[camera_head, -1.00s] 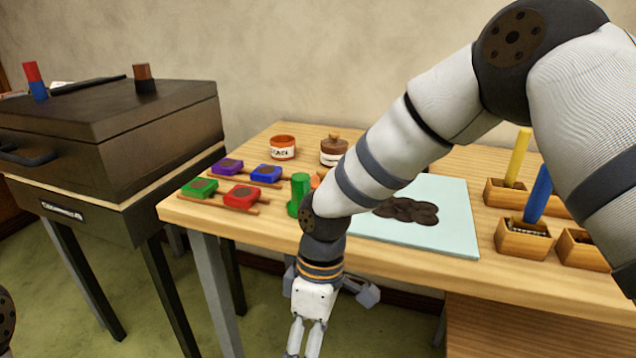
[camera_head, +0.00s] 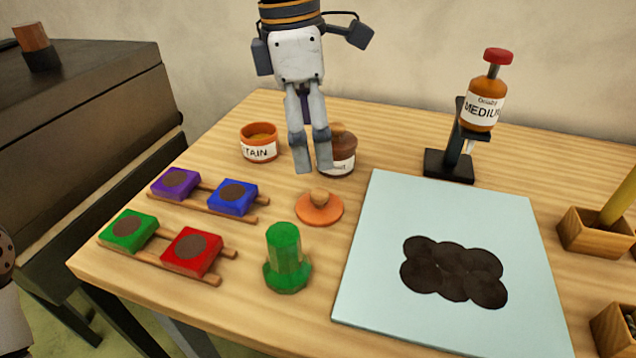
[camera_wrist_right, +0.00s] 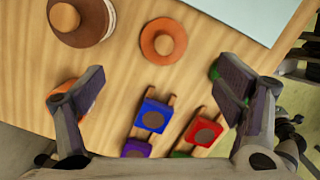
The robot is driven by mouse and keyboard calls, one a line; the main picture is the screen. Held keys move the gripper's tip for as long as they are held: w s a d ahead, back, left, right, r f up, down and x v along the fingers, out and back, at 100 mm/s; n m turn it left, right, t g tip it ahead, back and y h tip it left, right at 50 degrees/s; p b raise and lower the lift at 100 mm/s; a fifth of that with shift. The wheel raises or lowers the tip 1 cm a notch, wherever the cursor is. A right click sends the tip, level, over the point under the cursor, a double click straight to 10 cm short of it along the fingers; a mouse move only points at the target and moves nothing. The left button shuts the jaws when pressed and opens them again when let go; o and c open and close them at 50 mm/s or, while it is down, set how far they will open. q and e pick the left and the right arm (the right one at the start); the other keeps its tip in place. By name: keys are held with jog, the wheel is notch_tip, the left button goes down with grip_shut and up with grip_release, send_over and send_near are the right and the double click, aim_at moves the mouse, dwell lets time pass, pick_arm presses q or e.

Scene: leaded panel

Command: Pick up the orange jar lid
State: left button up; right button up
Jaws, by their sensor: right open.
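The orange jar lid (camera_head: 319,208) lies flat on the wooden table with its round tan knob up, left of the pale blue panel. It also shows in the right wrist view (camera_wrist_right: 163,41), at the top middle, beyond the fingertips. My right gripper (camera_head: 314,170) hangs above the table behind the lid, fingers pointing down, apart from it. In the right wrist view its two fingers (camera_wrist_right: 160,90) are spread wide with nothing held between them. My left gripper does not show in either view.
A green stamp (camera_head: 286,262) stands just in front of the lid. An open stain jar (camera_head: 259,150) and a brown lidded jar (camera_head: 340,158) stand behind it. Several coloured blocks lie on rails at the left. A pale blue panel (camera_head: 390,215) and a medium bottle (camera_head: 484,104) are to the right.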

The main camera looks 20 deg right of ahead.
aim_at(319, 193)
jog(key=f, duration=0.6)
jog(key=s+d+f, duration=0.1)
jog(key=f, duration=0.2)
jog(key=shift+f, duration=0.6)
jog(key=c, duration=1.6)
jog(key=shift+f, duration=0.15)
grip_shut()
